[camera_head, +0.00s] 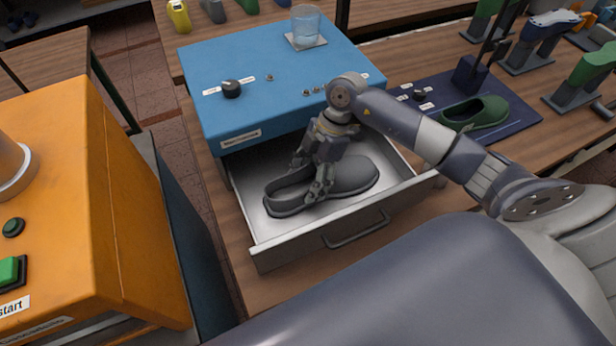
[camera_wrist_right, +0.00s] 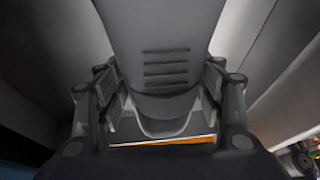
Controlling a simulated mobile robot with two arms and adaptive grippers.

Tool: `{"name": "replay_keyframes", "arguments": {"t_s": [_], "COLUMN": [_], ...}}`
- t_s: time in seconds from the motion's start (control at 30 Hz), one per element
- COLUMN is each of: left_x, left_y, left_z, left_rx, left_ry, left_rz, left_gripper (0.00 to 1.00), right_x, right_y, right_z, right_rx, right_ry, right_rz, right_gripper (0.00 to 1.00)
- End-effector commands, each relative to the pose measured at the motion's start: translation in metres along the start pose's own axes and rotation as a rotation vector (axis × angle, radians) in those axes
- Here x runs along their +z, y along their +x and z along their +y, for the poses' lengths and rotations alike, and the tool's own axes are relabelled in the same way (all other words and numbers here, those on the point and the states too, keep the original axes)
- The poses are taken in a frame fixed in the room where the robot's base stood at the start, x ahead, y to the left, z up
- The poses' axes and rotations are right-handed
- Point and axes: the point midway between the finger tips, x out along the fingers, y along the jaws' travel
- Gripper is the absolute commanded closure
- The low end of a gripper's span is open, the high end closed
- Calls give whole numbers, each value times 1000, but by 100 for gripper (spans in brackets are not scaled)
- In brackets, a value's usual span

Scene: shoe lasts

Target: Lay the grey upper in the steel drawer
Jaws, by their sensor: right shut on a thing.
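The grey upper (camera_head: 352,176) is inside the open steel drawer (camera_head: 262,228), lying lengthwise from left to right. My right gripper (camera_head: 317,185) reaches down into the drawer and is shut on the upper near its middle. In the right wrist view, the upper (camera_wrist_right: 165,45) fills the space between the fingers of the right gripper (camera_wrist_right: 160,95). I cannot tell whether the upper's sole touches the drawer floor. My left gripper is not in view.
The drawer is pulled out of a blue machine (camera_head: 280,65), with a glass (camera_head: 306,22) on top. A green shoe (camera_head: 476,112) lies on a dark blue mat (camera_head: 520,122) to the right. An orange machine (camera_head: 80,200) stands at left.

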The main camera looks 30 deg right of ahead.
Motion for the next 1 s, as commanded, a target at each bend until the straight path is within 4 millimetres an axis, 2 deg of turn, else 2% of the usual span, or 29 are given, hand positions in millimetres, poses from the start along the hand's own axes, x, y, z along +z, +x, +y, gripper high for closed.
{"name": "replay_keyframes", "arguments": {"t_s": [0.77,0.8,0.9,1.0], "left_x": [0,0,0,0], "left_y": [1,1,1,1], "left_z": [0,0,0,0], "left_rx": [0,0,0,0], "left_ry": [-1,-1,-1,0], "left_rz": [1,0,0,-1], "left_gripper": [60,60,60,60], "right_x": [1,1,1,1], "right_y": [3,3,3,3], "right_z": [0,0,0,0], "right_rx": [0,0,0,0], "right_ry": [0,0,0,0], "right_rz": [0,0,0,0], "right_gripper": [63,33,14,14]}}
